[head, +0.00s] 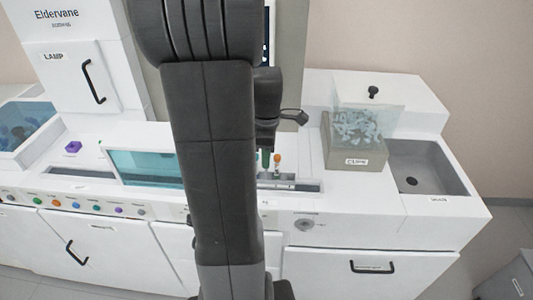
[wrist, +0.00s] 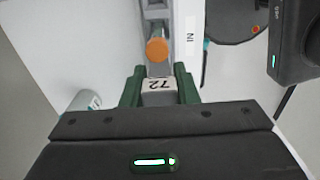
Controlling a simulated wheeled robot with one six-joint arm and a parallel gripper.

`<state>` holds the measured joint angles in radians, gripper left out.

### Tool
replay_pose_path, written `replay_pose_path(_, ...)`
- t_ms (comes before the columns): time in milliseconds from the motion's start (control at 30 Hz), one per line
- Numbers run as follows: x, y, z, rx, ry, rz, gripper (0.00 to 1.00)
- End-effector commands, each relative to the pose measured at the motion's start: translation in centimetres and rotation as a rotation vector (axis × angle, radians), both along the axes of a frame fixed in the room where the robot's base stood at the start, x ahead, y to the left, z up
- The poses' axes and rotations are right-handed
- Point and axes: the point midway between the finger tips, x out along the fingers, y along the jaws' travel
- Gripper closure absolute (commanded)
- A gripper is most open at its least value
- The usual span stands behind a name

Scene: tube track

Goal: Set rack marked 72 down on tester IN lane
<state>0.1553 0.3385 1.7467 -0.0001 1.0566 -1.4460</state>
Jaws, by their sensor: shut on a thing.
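The rack marked 72 (wrist: 159,85) is between the green fingers of my gripper (wrist: 159,72), which is shut on it. An orange-capped tube (wrist: 157,48) stands in the rack, just ahead of the fingers. The grey lane (wrist: 170,12) with the IN label (wrist: 190,37) beside it runs under or along the rack. I cannot tell whether the rack touches the lane floor. In the head view the orange cap (head: 277,158) shows just right of my arm, above the lane slot (head: 307,187). My arm hides most of the gripper and rack there.
A box marked CLIPS (head: 352,152) under a clear cover and a grey sink (head: 432,177) stand to the right. A dark device (wrist: 300,40) is at upper right in the wrist view.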

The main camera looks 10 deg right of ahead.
Motion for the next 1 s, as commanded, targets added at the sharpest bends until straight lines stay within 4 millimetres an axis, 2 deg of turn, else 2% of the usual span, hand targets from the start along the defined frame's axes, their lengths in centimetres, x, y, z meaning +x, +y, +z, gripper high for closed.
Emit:
replay_pose_path(767, 0.03, -0.03, -0.65, 0.0, -0.001, 0.0, 1.0)
replay_pose_path(800, 0.03, -0.03, -0.65, 0.0, -0.001, 0.0, 0.69)
replay_pose_path(900, 0.03, -0.03, -0.65, 0.0, -0.001, 0.0, 0.5)
replay_pose_path(1000, 0.03, -0.03, -0.65, 0.0, -0.001, 0.0, 0.48)
